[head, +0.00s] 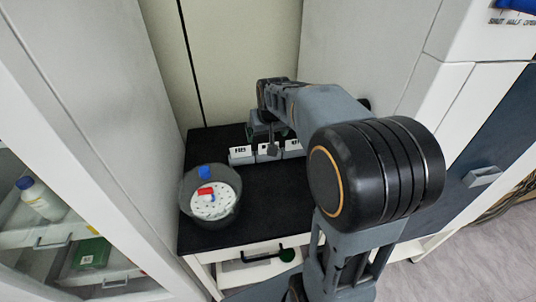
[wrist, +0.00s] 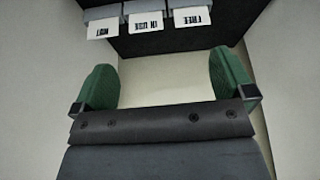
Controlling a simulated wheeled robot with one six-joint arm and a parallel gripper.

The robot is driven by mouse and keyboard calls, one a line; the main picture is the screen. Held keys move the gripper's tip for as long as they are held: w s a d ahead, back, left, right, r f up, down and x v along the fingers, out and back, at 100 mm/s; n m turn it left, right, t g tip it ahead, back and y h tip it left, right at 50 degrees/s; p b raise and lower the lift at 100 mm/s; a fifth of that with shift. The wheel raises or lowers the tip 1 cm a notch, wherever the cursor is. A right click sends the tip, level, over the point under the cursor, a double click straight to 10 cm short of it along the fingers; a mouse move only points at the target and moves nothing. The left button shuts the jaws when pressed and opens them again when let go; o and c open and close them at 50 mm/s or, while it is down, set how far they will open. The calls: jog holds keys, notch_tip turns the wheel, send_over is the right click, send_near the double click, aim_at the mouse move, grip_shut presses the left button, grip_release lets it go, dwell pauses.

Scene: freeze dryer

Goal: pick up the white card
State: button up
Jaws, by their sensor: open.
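Three white cards with black lettering stand in a row in small grey holders on the black top: the left one (head: 240,150), the middle one (head: 263,148) and the right one (head: 292,145). In the wrist view they show at the top edge as the left card (wrist: 101,29), the middle card (wrist: 149,24) and the right card (wrist: 197,21); the right one seems to read "FREE". Which is the task's card I cannot tell. My gripper (wrist: 164,85) is open and empty, its green fingertips wide apart and clear of the cards. In the head view my arm partly hides it.
A round grey bowl (head: 186,207) with a white perforated disc and red and blue pieces stands left on the black top (head: 240,232). Pale walls and cabinets close in the back and sides. A glass-fronted cabinet with a bottle (head: 40,200) is at the left.

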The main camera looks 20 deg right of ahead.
jog(key=shift+m, duration=0.4)
jog(key=shift+w+d+f+p, duration=0.15)
jog(key=shift+w+d+f, duration=1)
jog(key=shift+w+f, duration=1.65)
jog(key=shift+w+d+f+p, duration=0.2)
jog(key=shift+w+d+f, duration=0.9)
jog(key=shift+w+f, duration=1.7)
jog(key=shift+w+d+f+p, duration=0.15)
jog(key=shift+w+d+f, duration=1.25)
jog(key=shift+f, duration=2.55)
jog(key=shift+w+a, duration=0.2)
jog(key=shift+a, duration=0.05)
jog(key=shift+c, duration=0.4)
jog(key=c, duration=0.5)
jog(key=shift+r, duration=0.15)
